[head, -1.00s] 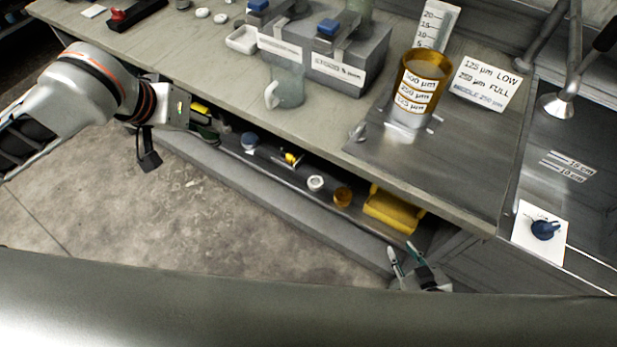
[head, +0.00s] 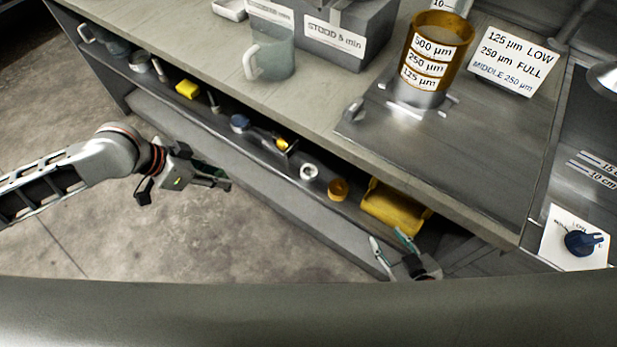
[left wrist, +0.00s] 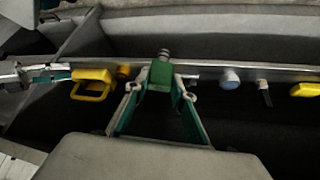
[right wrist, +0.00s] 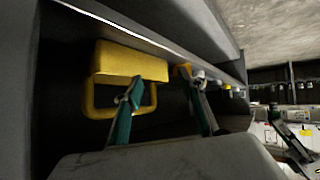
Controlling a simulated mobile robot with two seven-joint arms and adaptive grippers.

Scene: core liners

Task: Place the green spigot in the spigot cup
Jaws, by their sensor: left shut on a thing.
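The green spigot (left wrist: 161,76) is held upright between the fingers of my left gripper (left wrist: 160,92), with a grey metal tip on top. In the head view my left gripper (head: 222,183) is in front of the lower shelf, over the floor; the spigot is hard to make out there. My right gripper (head: 390,240) is open and empty near the yellow handled container; its spread fingers (right wrist: 165,90) show in the right wrist view. I cannot tell which vessel is the spigot cup; a white ring-like piece (head: 309,172) and an orange round piece (head: 338,189) sit on the shelf.
The lower shelf (head: 215,130) also holds a yellow handled container (head: 396,207), a blue-topped piece (head: 240,122) and a yellow block (head: 187,89). The worktop (head: 310,110) above carries a jug (head: 270,55) and an amber sieve cylinder (head: 436,50). The floor in front is clear.

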